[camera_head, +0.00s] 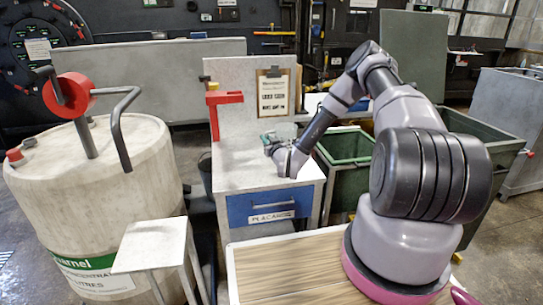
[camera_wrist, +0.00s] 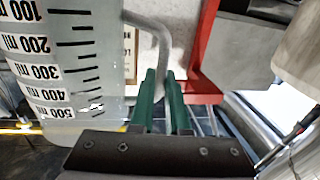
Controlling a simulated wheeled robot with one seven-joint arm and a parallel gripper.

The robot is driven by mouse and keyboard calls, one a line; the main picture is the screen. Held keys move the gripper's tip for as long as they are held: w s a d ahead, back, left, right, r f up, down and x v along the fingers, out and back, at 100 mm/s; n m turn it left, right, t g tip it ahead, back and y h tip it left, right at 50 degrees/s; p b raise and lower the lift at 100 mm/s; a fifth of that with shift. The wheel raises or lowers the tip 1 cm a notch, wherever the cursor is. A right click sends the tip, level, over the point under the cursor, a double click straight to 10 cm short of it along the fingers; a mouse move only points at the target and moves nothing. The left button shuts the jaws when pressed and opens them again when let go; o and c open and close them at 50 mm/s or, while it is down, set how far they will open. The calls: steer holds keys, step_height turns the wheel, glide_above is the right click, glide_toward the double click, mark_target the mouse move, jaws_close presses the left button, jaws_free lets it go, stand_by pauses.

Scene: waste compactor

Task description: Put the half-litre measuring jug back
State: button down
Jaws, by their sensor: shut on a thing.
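The measuring jug (camera_wrist: 75,65) is translucent with black millilitre marks up to 500. It fills the left of the wrist view, where its numbers are upside down. Its curved grey handle (camera_wrist: 160,42) runs down to my gripper's green fingers (camera_wrist: 162,80), which are shut on it. In the head view my gripper (camera_head: 268,138) is above the top of a grey workbench (camera_head: 235,178), near its back panel. The jug cannot be made out clearly there, so I cannot tell whether it touches the bench.
A red bracket (camera_head: 224,98) and a clipboard (camera_head: 272,92) are on the back panel. The bench has a blue drawer (camera_head: 270,205). A green bin (camera_head: 345,147) stands to its right, a large drum (camera_head: 95,190) to its left. A small stand (camera_head: 153,243) is in front. The near wooden top (camera_head: 290,270) is clear.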

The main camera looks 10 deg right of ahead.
steer(key=shift+a+f, duration=0.1)
steer(key=shift+f, duration=2.55)
steer(key=shift+f, duration=0.2)
steer(key=c, duration=0.9)
jaws_free()
steer(key=shift+r, duration=0.1)
steer(key=shift+s, duration=0.25)
steer(key=s, duration=0.3)
steer(key=s+d, duration=0.1)
steer(key=s, duration=0.3)
steer(key=s+d, duration=0.1)
steer(key=s, duration=0.3)
steer(key=shift+s+r, duration=0.1)
steer(key=shift+s, duration=0.15)
